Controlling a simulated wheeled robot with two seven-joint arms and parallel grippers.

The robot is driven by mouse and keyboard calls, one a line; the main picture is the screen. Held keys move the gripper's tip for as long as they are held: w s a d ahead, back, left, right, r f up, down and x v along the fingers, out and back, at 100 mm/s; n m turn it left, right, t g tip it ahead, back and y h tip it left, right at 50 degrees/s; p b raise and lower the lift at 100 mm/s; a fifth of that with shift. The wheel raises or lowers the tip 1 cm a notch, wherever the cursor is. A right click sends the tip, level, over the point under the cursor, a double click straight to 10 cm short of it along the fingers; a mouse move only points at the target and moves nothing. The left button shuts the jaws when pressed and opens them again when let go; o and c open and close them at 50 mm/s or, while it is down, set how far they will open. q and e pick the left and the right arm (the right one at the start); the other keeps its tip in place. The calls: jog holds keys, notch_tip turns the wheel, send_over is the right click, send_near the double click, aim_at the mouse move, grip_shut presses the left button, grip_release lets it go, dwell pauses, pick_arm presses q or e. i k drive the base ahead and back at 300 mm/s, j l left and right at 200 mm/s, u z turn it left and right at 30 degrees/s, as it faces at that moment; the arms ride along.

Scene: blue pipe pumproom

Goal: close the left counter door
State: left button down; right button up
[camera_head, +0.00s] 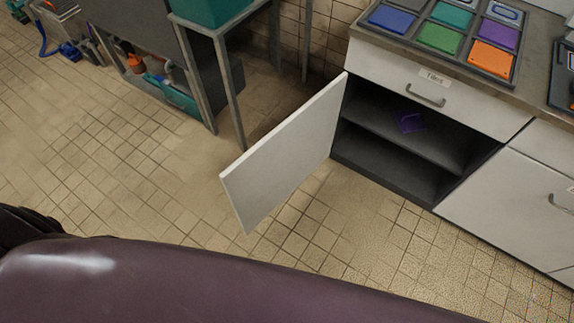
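The left counter door (285,155) is a white panel standing wide open. It is hinged at the left side of the counter cabinet and swings out over the tiled floor toward me. Above the opening is a white drawer (435,90) with a label and a grey handle. A handle on the open door does not show. Neither of my grippers is in view.
A closed white door (510,205) with a handle is to the right of the opening. Coloured trays (440,38) lie on the countertop. A metal-legged table (228,85) stands behind the open door. The tiled floor (120,180) at left is clear.

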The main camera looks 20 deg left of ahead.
aim_at(255, 184)
jog(key=k+j+z, duration=0.2)
jog(key=j, duration=0.25)
jog(key=j+z, duration=0.25)
jog(key=j, duration=0.2)
jog(key=k+j+z, duration=0.2)
jog(key=j, duration=0.2)
jog(key=k+j+z, duration=0.2)
jog(key=j, duration=0.2)
jog(key=i+j+z, duration=0.25)
jog(key=j, duration=0.35)
jog(key=j+z, duration=0.25)
jog(key=j, duration=0.35)
jog(key=j+z, duration=0.2)
jog(key=j, duration=0.4)
jog(key=k+j, duration=0.35)
jog(key=k+z, duration=0.25)
jog(key=i+l, duration=0.05)
jog(key=i, duration=0.05)
